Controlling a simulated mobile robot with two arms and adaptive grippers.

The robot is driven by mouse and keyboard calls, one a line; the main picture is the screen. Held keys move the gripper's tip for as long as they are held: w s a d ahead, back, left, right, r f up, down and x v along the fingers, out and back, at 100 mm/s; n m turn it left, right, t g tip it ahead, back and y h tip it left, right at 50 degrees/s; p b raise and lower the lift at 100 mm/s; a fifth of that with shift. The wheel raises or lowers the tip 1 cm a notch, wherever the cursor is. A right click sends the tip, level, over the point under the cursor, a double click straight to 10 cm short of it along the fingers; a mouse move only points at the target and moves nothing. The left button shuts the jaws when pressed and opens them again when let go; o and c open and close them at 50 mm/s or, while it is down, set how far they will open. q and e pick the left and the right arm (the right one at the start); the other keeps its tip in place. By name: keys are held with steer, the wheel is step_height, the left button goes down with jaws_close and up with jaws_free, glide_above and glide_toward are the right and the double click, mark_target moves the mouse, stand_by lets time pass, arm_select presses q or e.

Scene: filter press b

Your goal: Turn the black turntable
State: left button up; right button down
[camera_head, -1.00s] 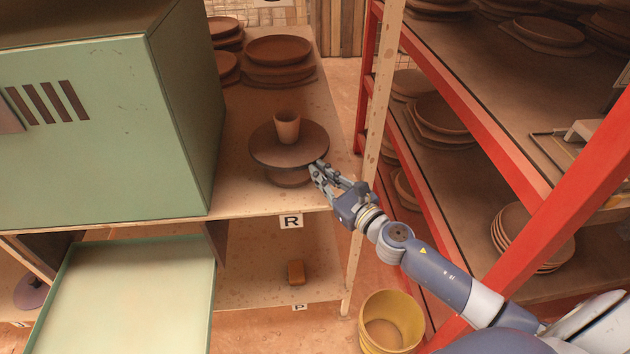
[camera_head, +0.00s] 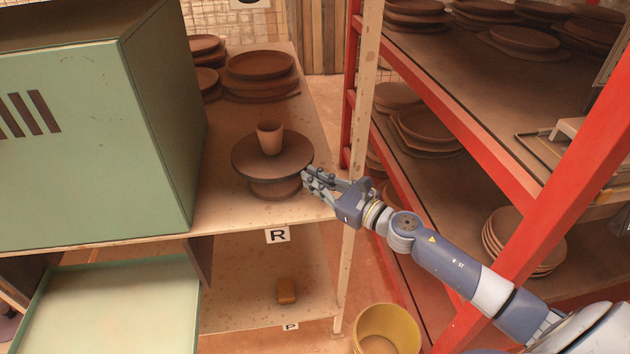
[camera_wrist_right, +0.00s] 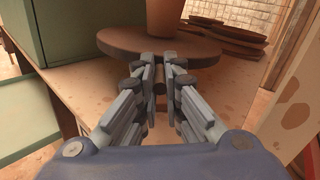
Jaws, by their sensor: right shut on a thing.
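The turntable (camera_head: 240,162) is a dark brown-black disc on a short round base, standing on the wooden shelf. A clay cup (camera_head: 270,138) stands upright on top of it. My right gripper (camera_head: 306,178) is at the near right edge of the disc, shut on its rim. In the right wrist view the turntable (camera_wrist_right: 120,42) lies straight ahead, with the fingertips (camera_wrist_right: 160,62) at its near rim and the cup (camera_wrist_right: 164,18) above. What the fingertips touch is partly hidden by the fingers. My left gripper is in neither view.
A large green box (camera_head: 80,130) stands left of the turntable. Stacked clay plates (camera_head: 262,68) sit behind it. A pale post (camera_head: 364,110) and a red rack (camera_head: 440,90) stand to the right. A yellow bucket (camera_head: 392,325) is below. The shelf (camera_head: 225,215) in front is clear.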

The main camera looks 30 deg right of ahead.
steer(key=shift+f, duration=0.1)
steer(key=c, duration=1.7)
jaws_free()
steer(key=shift+o, duration=0.2)
steer(key=shift+s, duration=0.1)
steer(key=v, duration=1.2)
